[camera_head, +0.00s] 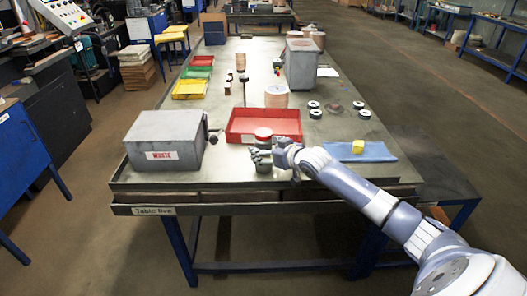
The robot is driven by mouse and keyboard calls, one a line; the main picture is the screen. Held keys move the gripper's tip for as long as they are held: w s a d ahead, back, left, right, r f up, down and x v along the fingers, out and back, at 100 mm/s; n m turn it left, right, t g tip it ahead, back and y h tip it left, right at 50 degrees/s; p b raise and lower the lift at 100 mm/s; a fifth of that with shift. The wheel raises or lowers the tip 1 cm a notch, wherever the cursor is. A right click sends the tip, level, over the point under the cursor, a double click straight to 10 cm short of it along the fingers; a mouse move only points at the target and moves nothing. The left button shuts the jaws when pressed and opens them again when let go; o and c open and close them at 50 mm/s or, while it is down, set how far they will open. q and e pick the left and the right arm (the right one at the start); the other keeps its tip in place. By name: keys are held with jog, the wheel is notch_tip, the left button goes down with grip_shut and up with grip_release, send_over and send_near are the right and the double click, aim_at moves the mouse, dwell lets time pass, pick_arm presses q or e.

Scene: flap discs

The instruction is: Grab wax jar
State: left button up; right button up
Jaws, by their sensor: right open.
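My right gripper (258,157) is just in front of the jar, low over the near part of the table. It is open, and I see nothing held in it. My left gripper is not in view.
A grey box labelled WASTE (165,155) stands left of the gripper. Black-rimmed discs (315,113), copper-coloured cylinders (276,96) and a grey bin (301,68) stand farther back.

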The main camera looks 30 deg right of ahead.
jog(key=shift+x, duration=1)
jog(key=shift+s, duration=0.1)
jog(key=c, duration=1.5)
jog(key=shift+o, duration=0.2)
jog(key=shift+r, duration=0.15)
